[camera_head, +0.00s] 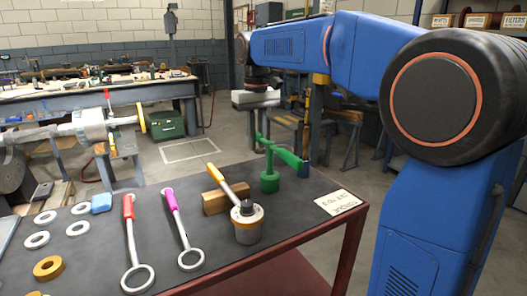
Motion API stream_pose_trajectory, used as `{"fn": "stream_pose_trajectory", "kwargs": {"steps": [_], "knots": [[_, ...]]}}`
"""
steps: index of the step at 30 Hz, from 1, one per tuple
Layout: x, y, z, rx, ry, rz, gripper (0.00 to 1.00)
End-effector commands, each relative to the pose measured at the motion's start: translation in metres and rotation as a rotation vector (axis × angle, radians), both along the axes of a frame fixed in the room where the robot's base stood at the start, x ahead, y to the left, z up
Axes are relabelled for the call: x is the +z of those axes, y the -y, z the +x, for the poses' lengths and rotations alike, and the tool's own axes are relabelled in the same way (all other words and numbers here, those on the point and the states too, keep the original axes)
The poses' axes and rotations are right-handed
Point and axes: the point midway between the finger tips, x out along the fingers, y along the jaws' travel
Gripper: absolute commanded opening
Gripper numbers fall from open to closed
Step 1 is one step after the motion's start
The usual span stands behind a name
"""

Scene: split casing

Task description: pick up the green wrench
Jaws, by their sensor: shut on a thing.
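My gripper (256,101) hangs from the wrist of my blue arm, beyond the far edge of the bench in the picture. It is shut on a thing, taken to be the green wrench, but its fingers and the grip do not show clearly. A green form (270,172) shows below it, at the far right of the dark bench top. It has a round base, an upright stem and a slanted bar (290,159). I cannot tell whether the bar is the wrench or part of a standing can.
A red-handled wrench (131,240), a magenta-handled wrench (181,232) and several rings lie on the bench top (95,260). A white card (338,202) lies at the right.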

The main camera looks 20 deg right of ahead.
Motion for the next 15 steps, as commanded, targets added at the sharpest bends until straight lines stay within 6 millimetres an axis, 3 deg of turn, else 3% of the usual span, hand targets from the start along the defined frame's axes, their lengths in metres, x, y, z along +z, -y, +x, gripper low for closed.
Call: {"fn": "stream_pose_trajectory", "kwargs": {"steps": [5, 15], "knots": [[0.016, 0.000, 0.001, 0.000, 0.003, 0.001, 0.00], [0.072, 0.000, 0.000, 0.000, 0.003, 0.001, 0.00]]}}
